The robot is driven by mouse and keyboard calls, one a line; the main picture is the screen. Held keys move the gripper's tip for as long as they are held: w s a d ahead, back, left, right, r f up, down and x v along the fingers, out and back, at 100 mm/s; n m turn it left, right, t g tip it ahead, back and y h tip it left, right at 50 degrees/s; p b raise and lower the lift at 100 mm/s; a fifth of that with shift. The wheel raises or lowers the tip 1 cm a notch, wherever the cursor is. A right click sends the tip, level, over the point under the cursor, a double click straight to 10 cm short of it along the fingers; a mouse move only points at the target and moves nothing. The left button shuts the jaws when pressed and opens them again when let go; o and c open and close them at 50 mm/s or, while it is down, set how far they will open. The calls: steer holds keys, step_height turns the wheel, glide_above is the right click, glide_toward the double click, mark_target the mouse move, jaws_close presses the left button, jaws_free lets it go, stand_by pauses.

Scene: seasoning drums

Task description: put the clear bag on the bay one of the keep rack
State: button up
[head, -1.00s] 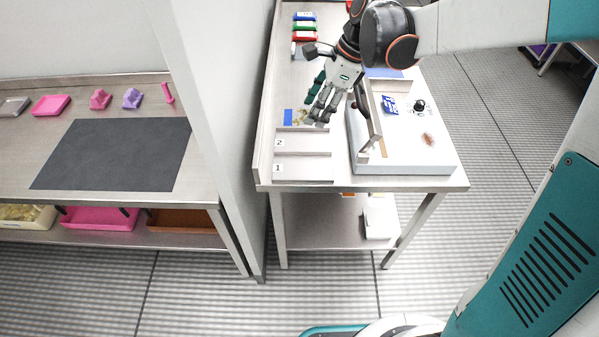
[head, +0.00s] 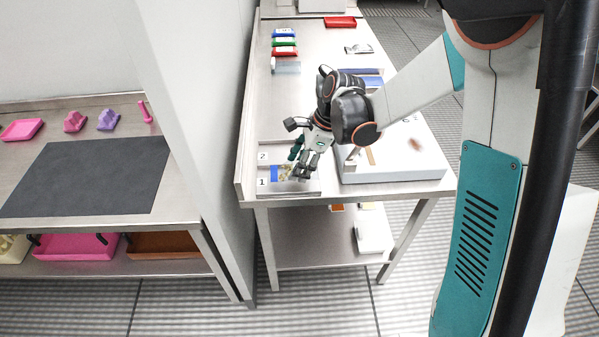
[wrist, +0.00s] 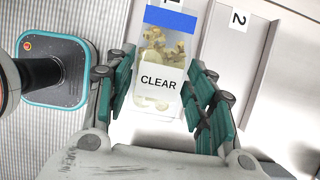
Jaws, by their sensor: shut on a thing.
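My gripper (head: 303,170) is shut on the clear bag (wrist: 163,58), with one finger at each side of it in the wrist view. The bag is see-through with pale yellowish pieces inside, a blue band at one end and a label reading CLEAR. In the head view its blue end (head: 275,173) shows beside the number 1 label (head: 262,182) of the keep rack (head: 308,187). The bag is at bay one; I cannot tell whether it touches the floor of the bay. Bay two, with its number 2 label (wrist: 238,19), is empty beside it.
A white box-like unit (head: 395,177) stands right of the rack on the steel table. Several coloured packs, such as a green one (head: 284,42), lie farther back. A wall panel (head: 200,130) rises left of the table.

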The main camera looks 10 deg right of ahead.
steer(key=shift+f+b, duration=0.3)
steer(key=shift+f, duration=1.15)
steer(key=shift+o, duration=1.2)
steer(key=shift+f, duration=0.15)
steer(key=shift+o, duration=0.8)
